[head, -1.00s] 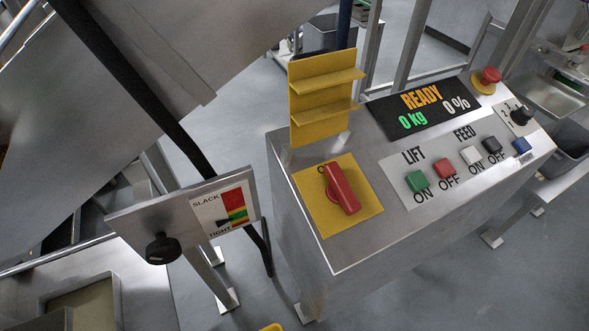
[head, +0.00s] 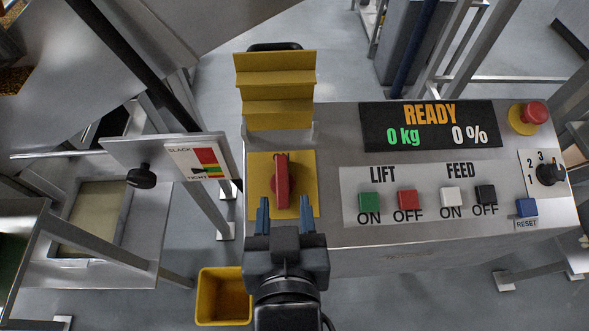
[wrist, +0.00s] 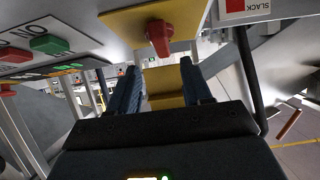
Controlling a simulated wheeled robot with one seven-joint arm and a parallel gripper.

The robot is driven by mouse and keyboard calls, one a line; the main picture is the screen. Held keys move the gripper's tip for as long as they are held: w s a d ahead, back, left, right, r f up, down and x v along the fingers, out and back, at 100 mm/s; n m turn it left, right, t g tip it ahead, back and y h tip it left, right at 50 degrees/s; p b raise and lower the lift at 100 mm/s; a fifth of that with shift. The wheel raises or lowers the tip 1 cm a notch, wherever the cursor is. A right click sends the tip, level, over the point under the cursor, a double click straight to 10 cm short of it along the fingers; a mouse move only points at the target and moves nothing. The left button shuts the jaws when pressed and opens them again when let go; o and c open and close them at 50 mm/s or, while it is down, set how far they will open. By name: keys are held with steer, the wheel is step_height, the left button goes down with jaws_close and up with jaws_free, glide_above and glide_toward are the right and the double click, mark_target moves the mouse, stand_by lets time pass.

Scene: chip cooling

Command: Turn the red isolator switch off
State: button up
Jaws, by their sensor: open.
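The red isolator switch (head: 282,181) is a red handle on a square yellow plate (head: 309,180) at the left end of the steel control console. Its handle stands roughly upright in the head view.
A yellow stepped bracket (head: 275,90) stands behind the switch. Right of it are the LIFT and FEED buttons (head: 408,200), the READY display (head: 430,126) and a red mushroom button (head: 535,112). A slack/tight gauge plate (head: 170,157) with a black knob is at left. A yellow bin (head: 224,296) is below.

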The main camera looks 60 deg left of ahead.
mark_target(282, 180)
steer(key=shift+p+x, duration=0.4)
steer(key=shift+x, duration=3.55)
steer(key=shift+s+a+r, duration=0.1)
steer(key=shift+s, duration=0.05)
jaws_close()
